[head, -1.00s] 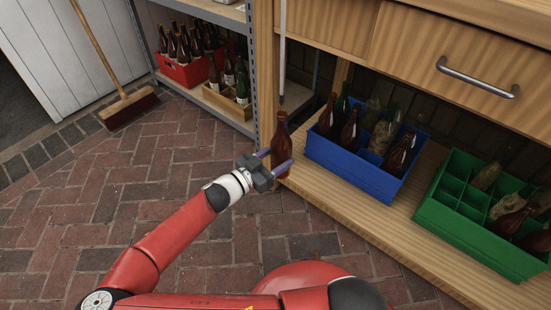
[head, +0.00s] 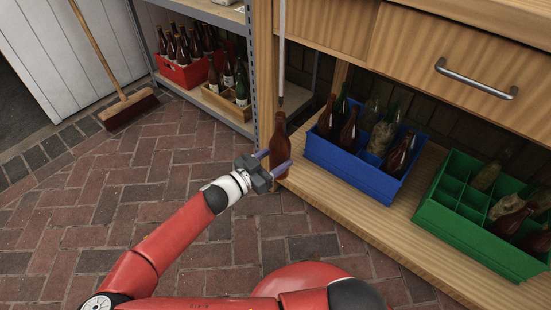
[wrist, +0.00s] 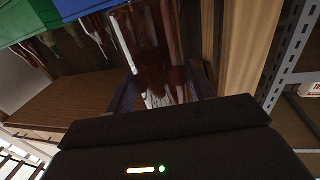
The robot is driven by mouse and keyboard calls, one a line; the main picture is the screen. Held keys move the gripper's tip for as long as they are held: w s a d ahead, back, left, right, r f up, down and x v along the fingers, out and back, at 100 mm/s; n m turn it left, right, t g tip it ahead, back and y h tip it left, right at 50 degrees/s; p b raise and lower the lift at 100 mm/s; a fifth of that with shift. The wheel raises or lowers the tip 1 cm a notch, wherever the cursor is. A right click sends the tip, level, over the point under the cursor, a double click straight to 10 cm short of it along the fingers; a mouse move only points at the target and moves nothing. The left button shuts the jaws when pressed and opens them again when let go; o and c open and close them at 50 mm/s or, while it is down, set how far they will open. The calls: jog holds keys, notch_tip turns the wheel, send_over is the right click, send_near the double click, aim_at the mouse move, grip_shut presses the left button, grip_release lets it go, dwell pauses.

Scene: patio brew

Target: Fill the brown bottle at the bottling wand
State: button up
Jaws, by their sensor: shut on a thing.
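The brown bottle (head: 280,138) stands upright at the left end of the wooden lower shelf. My gripper (head: 275,164) is shut on its lower body, with one finger on each side. The bottling wand (head: 282,55) is a thin pale tube hanging straight down, and its dark tip is at or just above the bottle's mouth. I cannot tell whether the tip is inside the neck. The wrist view shows the brown glass (wrist: 157,65) between my dark fingers. The liquid level inside is not clear.
A blue crate (head: 350,170) with several bottles stands close right of the bottle. A green divided crate (head: 470,235) is farther right. A grey metal rack post (head: 250,70) is close on the left. The brick floor in front is clear; a broom (head: 128,105) leans at far left.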

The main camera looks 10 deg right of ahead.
aim_at(273, 146)
jog(key=shift+r+p, duration=1.9)
jog(key=shift+r, duration=1)
jog(key=shift+r+p, duration=4.85)
jog(key=shift+r, duration=2.5)
jog(key=shift+r+p, duration=0.5)
jog(key=shift+r, duration=0.95)
jog(key=shift+r, duration=0.8)
